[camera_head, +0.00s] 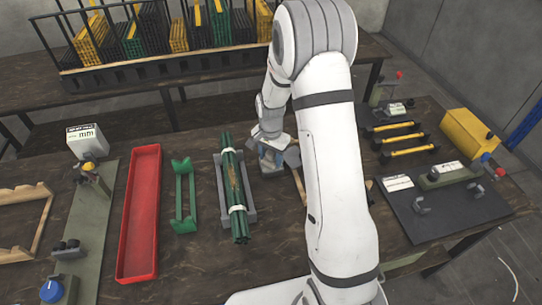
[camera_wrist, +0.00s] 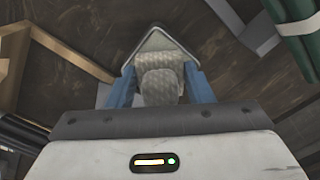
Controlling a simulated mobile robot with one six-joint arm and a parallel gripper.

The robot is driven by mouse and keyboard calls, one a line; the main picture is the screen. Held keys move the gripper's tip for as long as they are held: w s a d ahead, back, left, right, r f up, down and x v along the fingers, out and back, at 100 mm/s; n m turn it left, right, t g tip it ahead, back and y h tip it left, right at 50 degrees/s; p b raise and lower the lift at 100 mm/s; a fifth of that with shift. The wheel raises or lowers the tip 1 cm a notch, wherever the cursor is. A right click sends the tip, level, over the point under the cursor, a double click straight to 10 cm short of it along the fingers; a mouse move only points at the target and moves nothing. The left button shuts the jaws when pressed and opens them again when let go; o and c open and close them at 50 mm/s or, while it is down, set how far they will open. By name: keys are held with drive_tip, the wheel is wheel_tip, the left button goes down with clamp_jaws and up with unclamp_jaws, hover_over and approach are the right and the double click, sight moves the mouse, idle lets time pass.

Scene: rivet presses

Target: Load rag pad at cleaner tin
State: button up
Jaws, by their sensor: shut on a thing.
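My gripper (camera_head: 269,148) is over the middle of the bench, beside the green rod bundle, with its fingers low. In the wrist view its two blue fingers (camera_wrist: 161,88) are shut on a pale, textured pad (camera_wrist: 160,82), which looks like the rag pad. Whether the pad touches the tin's inside or bottom, I cannot tell.
The bundle of green rods (camera_head: 235,190) lies in a grey cradle close to the left. A green stand (camera_head: 183,197) and a red tray (camera_head: 139,215) are farther left. Yellow-and-black tools (camera_head: 400,138) and a dark fixture plate (camera_head: 447,207) lie to the right, past my arm.

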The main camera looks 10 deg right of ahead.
sight(271, 152)
drive_tip(key=shift+s, duration=0.1)
drive_tip(key=shift+r+p, duration=2.05)
drive_tip(key=shift+r, duration=1.45)
